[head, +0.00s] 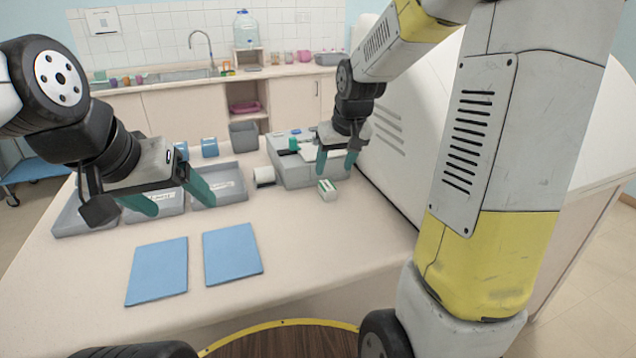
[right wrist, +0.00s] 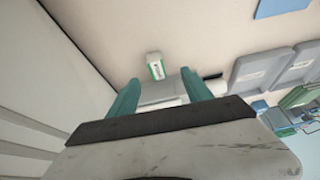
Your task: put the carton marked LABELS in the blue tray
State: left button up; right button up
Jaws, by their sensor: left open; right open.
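A small white and green carton (head: 327,190) lies on the table in front of the grey machine; its print is too small to read. It also shows in the right wrist view (right wrist: 156,68), just beyond and between my fingertips. My right gripper (head: 337,165) is open and empty, above and behind the carton in the head view. My left gripper (head: 174,201) is open over the grey trays at the left. Two flat blue rectangles (head: 157,271) and (head: 232,256) lie at the front.
A grey machine (head: 292,172) stands at the table's back, with a white roll (head: 265,176) beside it. A grey bin (head: 244,137) and a blue box (head: 210,147) stand behind the trays. A large white housing (head: 395,130) borders the right side. The front middle is clear.

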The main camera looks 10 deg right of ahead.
aim_at(327, 185)
jog(key=x, duration=0.4)
jog(key=w+x, duration=0.1)
jog(key=x, duration=0.3)
jog(key=w+r+x, duration=0.1)
jog(key=x, duration=0.4)
jog(key=shift+w+d+f, duration=0.15)
jog(key=shift+w+d, duration=0.05)
jog(key=shift+d, duration=0.2)
grip_shut()
